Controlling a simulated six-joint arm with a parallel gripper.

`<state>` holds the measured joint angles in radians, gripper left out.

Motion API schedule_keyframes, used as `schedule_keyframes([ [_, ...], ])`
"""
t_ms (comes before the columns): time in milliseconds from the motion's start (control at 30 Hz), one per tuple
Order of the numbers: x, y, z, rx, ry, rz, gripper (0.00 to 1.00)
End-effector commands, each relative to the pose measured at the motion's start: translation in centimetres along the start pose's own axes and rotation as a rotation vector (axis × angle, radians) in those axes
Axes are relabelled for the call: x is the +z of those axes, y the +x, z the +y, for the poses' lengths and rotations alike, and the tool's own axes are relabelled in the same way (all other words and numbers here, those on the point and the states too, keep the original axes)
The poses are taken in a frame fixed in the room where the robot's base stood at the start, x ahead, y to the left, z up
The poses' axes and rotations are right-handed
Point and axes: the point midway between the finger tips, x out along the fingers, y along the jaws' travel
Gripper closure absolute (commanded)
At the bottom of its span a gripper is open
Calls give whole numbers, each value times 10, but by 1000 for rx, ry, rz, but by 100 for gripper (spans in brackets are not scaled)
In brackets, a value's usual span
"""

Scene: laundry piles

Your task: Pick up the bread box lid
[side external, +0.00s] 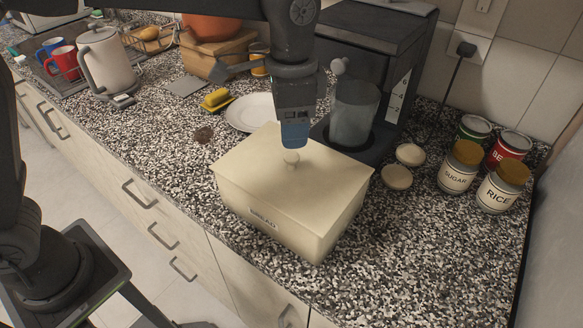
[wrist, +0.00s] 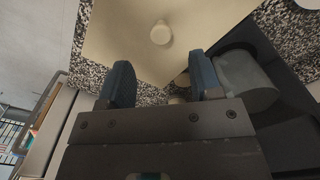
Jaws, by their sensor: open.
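The cream bread box stands closed on the speckled counter, with its label on the front (side external: 275,228). Its flat lid (side external: 290,172) lies on top and has a small round knob (side external: 291,158) in the middle. My gripper (side external: 294,145) is above the lid, close to the knob in the side view. In the wrist view, my gripper (wrist: 160,85) has its two blue fingers apart with nothing between them. The knob (wrist: 161,33) shows there beyond the fingertips, on the lid (wrist: 205,25). The gap between fingertips and knob is hard to judge.
A dark coffee machine with a grey jug (side external: 354,112) stands close behind the box. A white plate (side external: 250,112) lies behind it to the left. Two small round pots (side external: 397,177) and several labelled canisters (side external: 460,168) stand to the right. The counter (side external: 420,265) is clear at the front right.

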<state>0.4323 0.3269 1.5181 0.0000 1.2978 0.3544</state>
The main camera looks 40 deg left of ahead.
Motion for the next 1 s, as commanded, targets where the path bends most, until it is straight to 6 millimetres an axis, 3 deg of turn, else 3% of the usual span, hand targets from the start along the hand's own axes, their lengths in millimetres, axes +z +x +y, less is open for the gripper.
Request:
schedule_keyframes([
  [100, 0, 17, 0, 1, -1, -1, 42],
  [333, 0, 33, -1, 0, -2, -2, 42],
  [600, 0, 70, -2, 0, -2, -1, 42],
  [933, 0, 77, -2, -1, -2, 1, 42],
  [1000, 0, 77, -2, -1, -2, 1, 48],
])
